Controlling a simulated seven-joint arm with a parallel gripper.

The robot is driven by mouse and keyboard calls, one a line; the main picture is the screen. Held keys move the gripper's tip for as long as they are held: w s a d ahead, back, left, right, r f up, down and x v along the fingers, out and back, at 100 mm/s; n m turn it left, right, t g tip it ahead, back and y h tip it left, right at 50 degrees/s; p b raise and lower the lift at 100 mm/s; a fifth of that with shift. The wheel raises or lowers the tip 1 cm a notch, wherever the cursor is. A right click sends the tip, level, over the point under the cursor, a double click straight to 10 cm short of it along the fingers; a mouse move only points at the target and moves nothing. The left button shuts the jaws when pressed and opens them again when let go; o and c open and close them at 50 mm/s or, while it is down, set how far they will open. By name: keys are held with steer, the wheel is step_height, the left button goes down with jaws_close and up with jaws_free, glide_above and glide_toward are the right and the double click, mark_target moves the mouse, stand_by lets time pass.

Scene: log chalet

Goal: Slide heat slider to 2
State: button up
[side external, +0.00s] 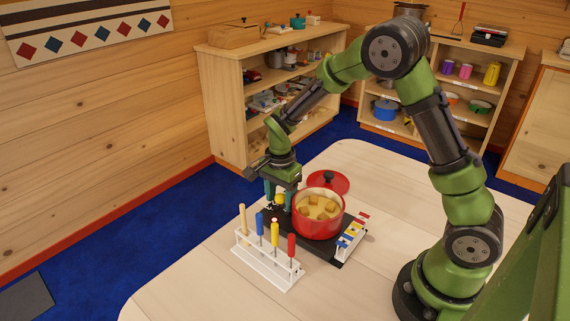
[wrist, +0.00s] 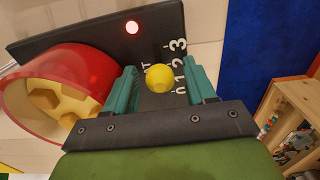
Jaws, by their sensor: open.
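The heat slider's yellow knob (wrist: 158,77) stands on the black stove panel (wrist: 100,32) in the wrist view. White numbers 0, 1, 2 and 3 (wrist: 180,62) run beside it. The knob appears beside the lower numbers, around 1; its exact setting is hard to tell. My gripper (wrist: 161,71) is open, with one green finger on each side of the knob and visible gaps between. In the side view my gripper (side external: 279,194) is low over the stove's back left end, and the knob (side external: 280,199) shows between the fingers. The slot is partly hidden.
A red pot (side external: 318,226) with tan chunks stands on the stove, close to my left finger in the wrist view. A red lid (side external: 328,182) lies behind it. A white rack (side external: 262,262) of colored-handled tools stands in front. A red light (wrist: 133,27) glows on the stove.

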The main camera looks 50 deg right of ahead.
mark_target(280, 194)
steer(key=shift+r, duration=3)
steer(key=shift+r, duration=0.1)
steer(key=s+a+r+n+t+y, duration=0.1)
steer(key=s+a+r+n+t, duration=0.1)
steer(key=s+r+n, duration=0.4)
steer(key=s+a+r+n+t+y, duration=0.1)
steer(key=s+a+r+n+t, duration=0.1)
steer(key=s+r+n+t, duration=0.3)
steer(key=s+r+n, duration=0.2)
steer(key=s+r, duration=0.2)
steer(key=s, duration=0.2)
steer(key=shift+s+a+n, duration=0.15)
steer(key=shift+s+n, duration=0.15)
